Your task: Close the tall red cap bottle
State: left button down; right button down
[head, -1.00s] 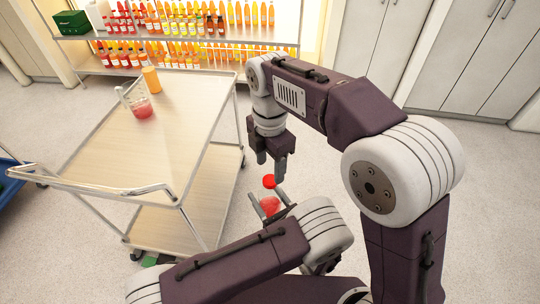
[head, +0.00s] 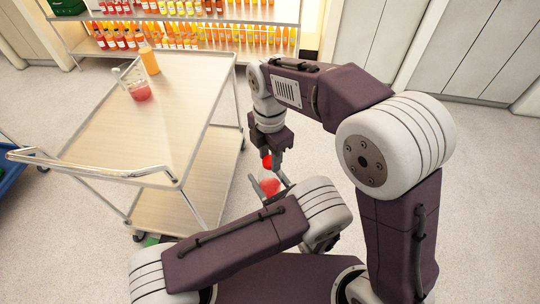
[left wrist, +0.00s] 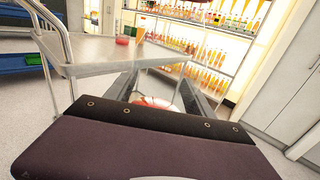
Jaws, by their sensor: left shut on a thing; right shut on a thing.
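In the head view, a clear bottle with red juice (head: 270,187) is held between the fingers of my left gripper (head: 269,190), low and right of the cart. Its round top edge shows between the left fingers in the left wrist view (left wrist: 153,102). A red cap (head: 267,162) is directly above the bottle. My right gripper (head: 268,158) points down from above, shut on the cap. I cannot tell whether the cap is threaded onto the bottle neck. My left forearm hides the bottle's lower part.
A cart (head: 120,140) with metal rails stands to the left. On it are a clear jug with red liquid (head: 138,88) and an orange bottle (head: 149,60). A lit shelf (head: 200,25) with rows of juice bottles is behind. A blue container (head: 12,165) is at far left.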

jog(key=m, duration=1.9)
jog(key=shift+m, duration=0.3)
jog(key=m, duration=0.4)
jog(key=shift+m, duration=0.4)
jog(key=c, duration=0.9)
grip_release()
jog(key=shift+c, duration=0.2)
jog(key=shift+r, duration=2.2)
